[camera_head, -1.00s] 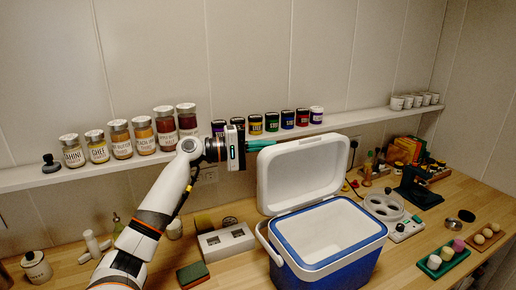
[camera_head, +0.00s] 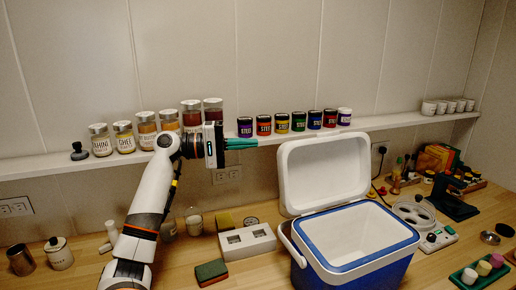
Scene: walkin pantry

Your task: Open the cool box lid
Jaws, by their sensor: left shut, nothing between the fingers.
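The cool box (camera_head: 352,258) is blue with a white rim and stands on the wooden counter. Its white lid (camera_head: 325,171) is open and stands up at the back, hinged on the far side of the box. The inside is white and looks empty. My left gripper (camera_head: 241,143) has teal fingers and is shut with nothing between them. It is up to the left of the lid, apart from it, in front of the shelf edge. The white carry handle (camera_head: 290,243) hangs at the box's left side. My right gripper is not in view.
A wall shelf (camera_head: 60,165) carries labelled jars (camera_head: 147,129), several small coloured jars (camera_head: 282,122) and white cups (camera_head: 447,106).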

